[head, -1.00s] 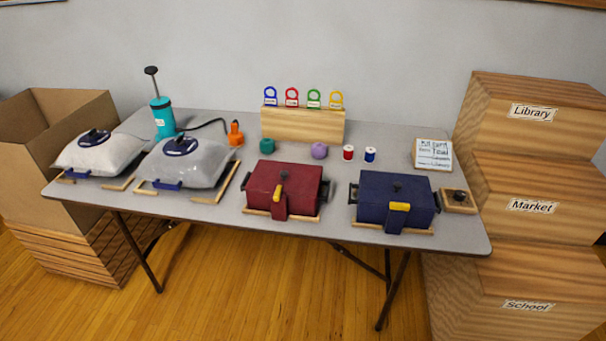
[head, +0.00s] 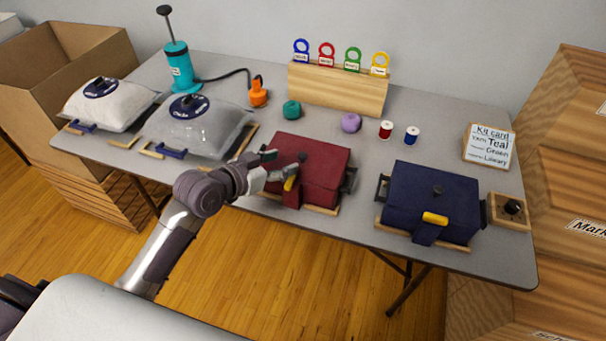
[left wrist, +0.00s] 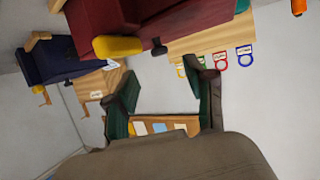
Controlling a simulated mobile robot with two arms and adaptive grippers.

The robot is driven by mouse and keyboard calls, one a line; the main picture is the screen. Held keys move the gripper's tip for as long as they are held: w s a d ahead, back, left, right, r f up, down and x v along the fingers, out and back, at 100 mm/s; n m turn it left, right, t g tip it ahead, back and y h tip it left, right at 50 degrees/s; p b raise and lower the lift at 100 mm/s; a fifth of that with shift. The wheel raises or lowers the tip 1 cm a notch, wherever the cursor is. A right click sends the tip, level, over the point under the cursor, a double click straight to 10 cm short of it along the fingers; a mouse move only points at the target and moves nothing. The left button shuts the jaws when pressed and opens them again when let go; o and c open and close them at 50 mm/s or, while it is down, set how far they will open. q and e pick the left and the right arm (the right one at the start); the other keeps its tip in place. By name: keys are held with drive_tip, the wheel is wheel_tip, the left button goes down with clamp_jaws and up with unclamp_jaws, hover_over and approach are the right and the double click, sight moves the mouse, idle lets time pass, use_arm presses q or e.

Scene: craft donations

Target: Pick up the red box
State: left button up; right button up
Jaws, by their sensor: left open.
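In the left wrist view the red box (left wrist: 195,22) is at the top, outside the spread fingers of my left gripper (left wrist: 163,98). The box's left side is partly hidden by the gripper. My right gripper is not in view.
A blue box (head: 430,197) stands to the right, with a small knobbed wooden block (head: 515,222) beside it. Clear bags (head: 200,125) lie to the left. Behind are yarn balls (head: 351,122), thread spools, a tag rack (head: 335,88) and a teal pump (head: 180,72).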

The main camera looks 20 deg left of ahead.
sight(301, 156)
use_arm(q)
drive_tip(key=x, duration=0.2)
drive_tip(key=shift+w+f, duration=0.15)
drive_tip(key=shift+w, duration=0.1)
drive_tip(key=shift+w+d+f, duration=0.15)
drive_tip(key=shift+w+d, duration=0.15)
drive_tip(key=shift+w, duration=0.1)
drive_tip(key=x, duration=0.4)
drive_tip(key=shift+w+d+f, duration=0.1)
drive_tip(key=shift+w+f, duration=0.1)
drive_tip(key=shift+f, duration=0.05)
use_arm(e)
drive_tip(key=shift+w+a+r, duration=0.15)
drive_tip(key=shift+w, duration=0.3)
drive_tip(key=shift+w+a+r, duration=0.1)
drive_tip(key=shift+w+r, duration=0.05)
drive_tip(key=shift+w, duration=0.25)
use_arm(q)
drive_tip(key=shift+s, duration=0.1)
clamp_jaws()
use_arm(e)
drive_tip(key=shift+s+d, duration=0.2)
use_arm(q)
drive_tip(key=shift+r, duration=0.1)
